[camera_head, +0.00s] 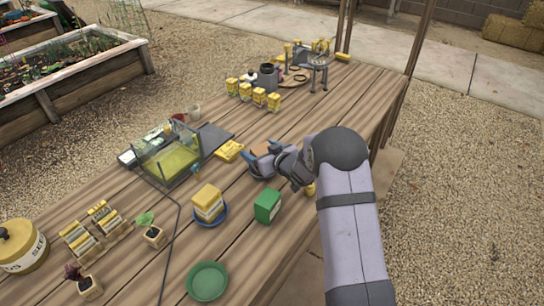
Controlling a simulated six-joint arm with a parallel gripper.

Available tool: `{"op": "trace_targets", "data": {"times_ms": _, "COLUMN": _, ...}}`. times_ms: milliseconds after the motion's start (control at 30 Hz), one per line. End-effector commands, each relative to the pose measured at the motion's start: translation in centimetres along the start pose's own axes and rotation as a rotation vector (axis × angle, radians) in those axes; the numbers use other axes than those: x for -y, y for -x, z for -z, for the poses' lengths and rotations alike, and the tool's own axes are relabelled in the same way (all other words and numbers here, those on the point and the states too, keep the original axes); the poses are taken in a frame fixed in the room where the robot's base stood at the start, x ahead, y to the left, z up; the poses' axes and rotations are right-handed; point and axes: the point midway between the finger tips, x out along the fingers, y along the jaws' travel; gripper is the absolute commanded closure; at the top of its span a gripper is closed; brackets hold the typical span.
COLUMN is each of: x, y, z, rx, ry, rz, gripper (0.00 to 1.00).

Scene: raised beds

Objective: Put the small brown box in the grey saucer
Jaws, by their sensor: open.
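My gripper (262,155) reaches in from the right, low over the middle of the wooden table. Its jaws are open. A small brown patch (262,149) shows at the jaws, which looks like the small brown box; its lower part is hidden by the gripper. I cannot tell whether the jaws touch it. I cannot make out a grey saucer clearly; the gripper and wrist cover part of the table there.
A yellow packet (229,150) lies left of my gripper, and a green box (268,206) stands in front. A yellow-and-white box (208,203) sits on a blue saucer (211,222). A green saucer (207,282) is near the front. A glass case (167,157) stands left.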

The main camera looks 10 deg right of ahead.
Motion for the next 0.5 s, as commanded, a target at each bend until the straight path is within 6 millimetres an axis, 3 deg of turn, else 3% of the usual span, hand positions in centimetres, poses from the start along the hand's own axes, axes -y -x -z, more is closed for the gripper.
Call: {"op": "trace_targets", "data": {"times_ms": 500, "x": -0.1, "y": 8.3, "z": 0.0, "rx": -0.003, "ry": 0.0, "rz": -0.002, "gripper": 0.27}}
